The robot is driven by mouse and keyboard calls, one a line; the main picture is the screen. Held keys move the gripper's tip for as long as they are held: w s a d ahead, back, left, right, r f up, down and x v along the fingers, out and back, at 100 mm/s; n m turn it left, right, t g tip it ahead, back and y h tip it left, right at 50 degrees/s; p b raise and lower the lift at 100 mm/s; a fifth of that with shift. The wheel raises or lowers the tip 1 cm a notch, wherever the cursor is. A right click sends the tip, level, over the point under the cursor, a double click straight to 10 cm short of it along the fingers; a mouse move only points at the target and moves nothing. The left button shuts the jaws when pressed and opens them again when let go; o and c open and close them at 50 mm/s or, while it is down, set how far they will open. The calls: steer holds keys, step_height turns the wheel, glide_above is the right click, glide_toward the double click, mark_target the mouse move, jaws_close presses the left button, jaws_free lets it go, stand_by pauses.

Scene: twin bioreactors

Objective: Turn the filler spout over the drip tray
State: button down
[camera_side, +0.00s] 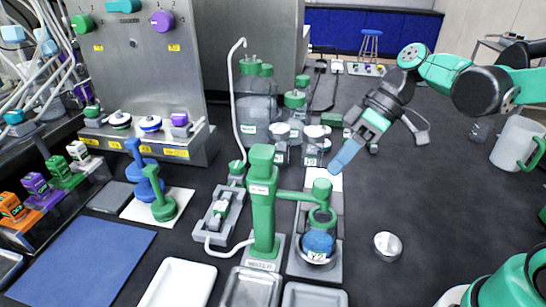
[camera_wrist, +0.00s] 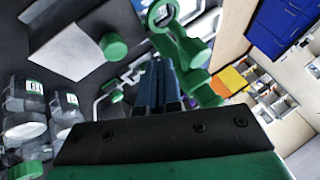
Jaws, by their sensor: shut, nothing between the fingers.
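The green filler (camera_side: 263,215) stands upright on a grey base in the side view. Its spout arm (camera_side: 297,195) points right, with a knob and a ring at its end above a blue-topped vessel (camera_side: 318,243) on a grey stand. Two shallow grey trays, one in front of the filler (camera_side: 248,288) and one to its right (camera_side: 314,295), lie empty; I cannot tell which is the drip tray. My gripper (camera_side: 338,163) is shut and empty, its blue fingers just above and right of the spout knob. The wrist view shows the fingers (camera_wrist: 158,75) near a green ring (camera_wrist: 163,14).
A white tray (camera_side: 178,284) and a blue mat (camera_side: 85,262) lie left of the grey trays. Bottles (camera_side: 257,105) stand behind the filler. A small metal cup (camera_side: 387,246) stands to the right, with bare bench around it.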

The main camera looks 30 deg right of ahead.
mark_target(334, 216)
steer(key=shift+s+a, duration=0.35)
steer(key=shift+a, duration=0.35)
steer(key=shift+s+a+m, duration=0.15)
steer(key=shift+s+m, duration=0.15)
steer(key=shift+s+t, duration=0.1)
steer(key=shift+t, duration=0.2)
steer(key=shift+s+a+m+t+h, duration=0.15)
steer(key=shift+s+a+m+t, duration=0.1)
steer(key=shift+s+a+m, duration=0.25)
steer(key=shift+s+a+m+t+h, duration=0.15)
steer(key=shift+s+m+t, duration=0.15)
steer(key=shift+m, duration=0.3)
steer(key=s+a+m, duration=0.1)
steer(key=s+a, duration=0.1)
steer(key=a, duration=1.1)
steer(key=shift+m+t+h, duration=0.3)
steer(key=shift+t, duration=0.15)
steer(key=shift+w, duration=0.1)
